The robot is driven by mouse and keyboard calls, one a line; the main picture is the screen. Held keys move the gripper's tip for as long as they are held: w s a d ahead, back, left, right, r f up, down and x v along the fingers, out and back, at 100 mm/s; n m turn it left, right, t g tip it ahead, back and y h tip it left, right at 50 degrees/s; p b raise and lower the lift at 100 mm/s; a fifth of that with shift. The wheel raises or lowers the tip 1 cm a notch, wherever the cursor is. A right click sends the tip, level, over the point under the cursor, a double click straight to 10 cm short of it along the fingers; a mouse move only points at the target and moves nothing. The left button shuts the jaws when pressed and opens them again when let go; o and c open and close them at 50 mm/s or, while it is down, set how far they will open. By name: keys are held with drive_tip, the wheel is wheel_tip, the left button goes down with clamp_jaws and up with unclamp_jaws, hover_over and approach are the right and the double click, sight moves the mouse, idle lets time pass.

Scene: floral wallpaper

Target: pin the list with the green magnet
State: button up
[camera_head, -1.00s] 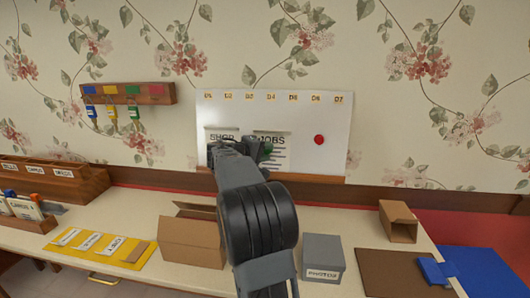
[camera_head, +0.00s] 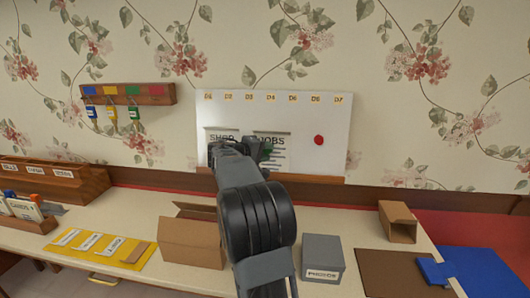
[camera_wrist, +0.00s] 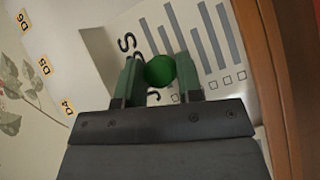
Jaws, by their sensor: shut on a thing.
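The whiteboard (camera_head: 320,105) stands against the wall with two papers on it, headed SHOP (camera_head: 222,134) and JOBS (camera_head: 283,140). My gripper (camera_head: 240,150) is in front of these papers and hides their lower parts. In the wrist view, my gripper (camera_wrist: 160,78) is shut on the round green magnet (camera_wrist: 160,69), which sits between the two fingertips. The magnet is over a list (camera_wrist: 205,45) with grey lines and small checkboxes. I cannot tell whether the magnet touches the paper.
A red magnet (camera_head: 319,140) is on the board's right part. A wooden ledge (camera_head: 320,179) runs under the board. An open cardboard box (camera_head: 190,240), a grey PHOTOS box (camera_head: 322,258) and a yellow folder (camera_head: 100,248) are on the desk. A key rack (camera_head: 128,94) hangs at left.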

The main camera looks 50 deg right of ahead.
idle(0.3)
drive_tip(key=o, duration=1)
drive_tip(key=shift+o, duration=0.3)
drive_tip(key=o, duration=0.5)
drive_tip(key=shift+b+v, duration=0.75)
drive_tip(key=shift+v, duration=2.75)
drive_tip(key=s+a+f+n+t+y+p, duration=0.1)
drive_tip(key=s+a+f+y+p, duration=0.2)
drive_tip(key=a, duration=0.7)
drive_tip(key=s+a+f+t+y+p, duration=0.2)
drive_tip(key=s+a+y+p, duration=0.2)
drive_tip(key=s+a+y, duration=0.3)
drive_tip(key=s+a+f+n+t+y+p, duration=0.1)
drive_tip(key=s+a+f+y+p, duration=0.2)
drive_tip(key=a, duration=1.2)
drive_tip(key=shift+s+f+n+t+y+p, duration=0.15)
drive_tip(key=shift+s+y+p, duration=0.1)
drive_tip(key=shift+s+y, duration=0.55)
drive_tip(key=shift+s+f+n+t+y+p, duration=0.2)
drive_tip(key=shift+s+y, duration=0.3)
drive_tip(key=shift+s, duration=0.6)
